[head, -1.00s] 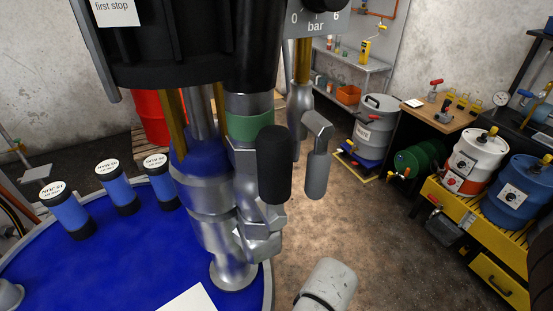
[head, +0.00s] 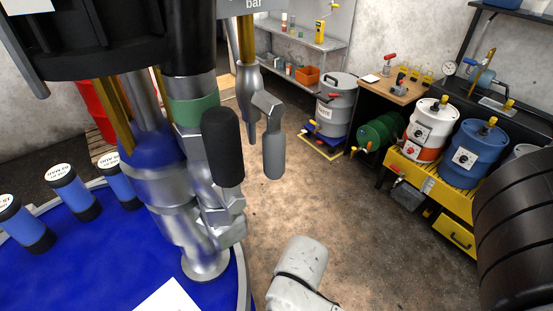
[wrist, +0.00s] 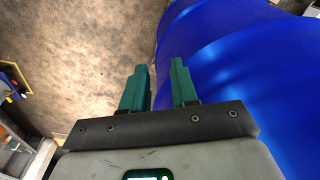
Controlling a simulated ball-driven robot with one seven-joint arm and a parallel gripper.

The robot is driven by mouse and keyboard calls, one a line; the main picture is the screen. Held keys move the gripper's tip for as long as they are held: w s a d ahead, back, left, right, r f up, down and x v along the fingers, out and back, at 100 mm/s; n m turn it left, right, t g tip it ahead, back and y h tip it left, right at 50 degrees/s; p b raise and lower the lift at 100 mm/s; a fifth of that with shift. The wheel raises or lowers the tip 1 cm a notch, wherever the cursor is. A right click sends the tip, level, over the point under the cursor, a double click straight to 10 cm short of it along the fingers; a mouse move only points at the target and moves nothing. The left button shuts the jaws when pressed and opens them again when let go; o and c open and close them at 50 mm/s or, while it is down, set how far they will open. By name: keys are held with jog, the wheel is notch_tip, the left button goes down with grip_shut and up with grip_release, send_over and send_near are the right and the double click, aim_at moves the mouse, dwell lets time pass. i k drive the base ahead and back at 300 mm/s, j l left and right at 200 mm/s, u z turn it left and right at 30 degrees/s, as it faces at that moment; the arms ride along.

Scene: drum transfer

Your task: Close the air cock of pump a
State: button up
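A drum pump (head: 175,190) stands close in front of me in the head view, on top of a blue drum (head: 90,255). A green band (head: 193,108) circles its upper pipe. A black grip (head: 222,148) hangs beside it on a metal fitting, and a smaller grey lever handle (head: 274,152) hangs on a second line to its right. I cannot tell for certain which is the air cock; no label "a" is readable. My gripper (wrist: 160,70) shows in the wrist view with teal fingers apart and nothing between them, beside a large blue drum (wrist: 240,80). It is not visible in the head view.
Several blue cartridges (head: 72,191) stand on the left. A grey drum (head: 336,104) stands further back. The floor (head: 330,215) between is bare.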

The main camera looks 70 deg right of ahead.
aim_at(274, 139)
jog(key=k+j+z, duration=0.2)
jog(key=k, duration=0.2)
jog(key=k+j+z, duration=0.2)
jog(key=k, duration=0.25)
